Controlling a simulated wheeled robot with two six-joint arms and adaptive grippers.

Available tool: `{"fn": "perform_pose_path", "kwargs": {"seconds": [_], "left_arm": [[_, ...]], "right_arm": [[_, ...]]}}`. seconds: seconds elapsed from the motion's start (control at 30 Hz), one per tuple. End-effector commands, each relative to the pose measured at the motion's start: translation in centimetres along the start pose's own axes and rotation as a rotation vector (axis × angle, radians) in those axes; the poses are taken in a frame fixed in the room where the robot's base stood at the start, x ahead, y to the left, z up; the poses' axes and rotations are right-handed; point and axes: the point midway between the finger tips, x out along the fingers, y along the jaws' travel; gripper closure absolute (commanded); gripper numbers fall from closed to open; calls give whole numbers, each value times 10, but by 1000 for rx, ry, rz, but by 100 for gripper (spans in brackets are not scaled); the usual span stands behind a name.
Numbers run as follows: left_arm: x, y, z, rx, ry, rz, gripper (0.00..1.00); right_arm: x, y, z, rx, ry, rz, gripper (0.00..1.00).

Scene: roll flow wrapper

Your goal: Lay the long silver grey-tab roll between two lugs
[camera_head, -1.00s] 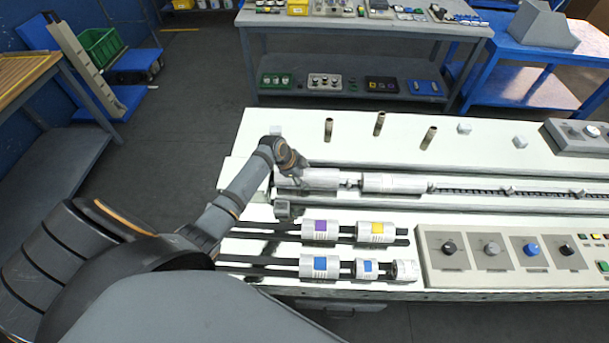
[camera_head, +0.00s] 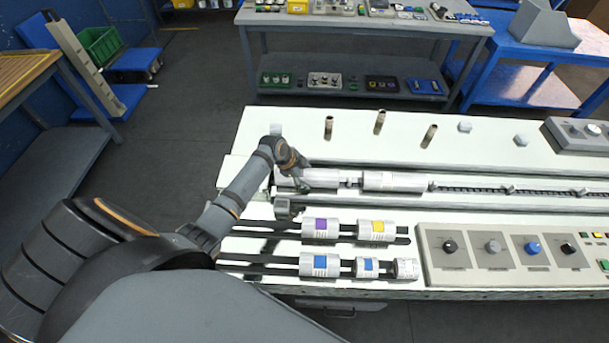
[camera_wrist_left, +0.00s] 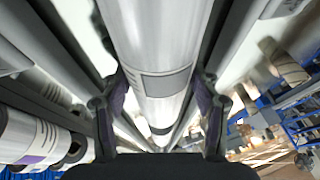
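My left gripper (camera_head: 291,179) is at the left end of the long channel of the machine. The long silver grey-tab roll (camera_head: 320,178) lies along this channel, partly hidden by the gripper. In the left wrist view the roll (camera_wrist_left: 158,45), with its grey tab (camera_wrist_left: 166,85), runs between the two fingers (camera_wrist_left: 161,95), which appear to press on both its sides. A second silver roll (camera_head: 395,181) lies in line to the right. A lug (camera_head: 351,180) stands between them; more lugs (camera_head: 508,189) sit along the chain. My right gripper is not in view.
In front are rolls with purple (camera_head: 320,229), yellow (camera_head: 377,230) and blue (camera_head: 320,265) tabs on dark rails. A control panel (camera_head: 510,252) stands at front right. Several brown posts (camera_head: 379,122) rise behind the channel. The chain to the right is clear of rolls.

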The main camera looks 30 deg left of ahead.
Motion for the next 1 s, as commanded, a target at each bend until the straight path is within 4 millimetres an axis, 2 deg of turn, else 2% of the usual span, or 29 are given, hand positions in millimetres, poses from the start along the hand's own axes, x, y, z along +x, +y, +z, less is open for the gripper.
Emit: {"fn": "perform_pose_path", "kwargs": {"seconds": [0.03, 0.17, 0.47, 0.57, 1.0], "left_arm": [[-1, -1, -1, 1, 1, -2, 30], [-1, 0, 0, 0, 0, -1, 14], [0, 2, 2, -1, -3, 4, 14], [-7, 1, 2, 0, -3, 1, 14], [-103, 0, 2, 5, -6, -1, 14]], "right_arm": [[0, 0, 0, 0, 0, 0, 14], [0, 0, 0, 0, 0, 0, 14], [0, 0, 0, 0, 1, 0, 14], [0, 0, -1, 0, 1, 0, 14], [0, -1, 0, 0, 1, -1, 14]]}}
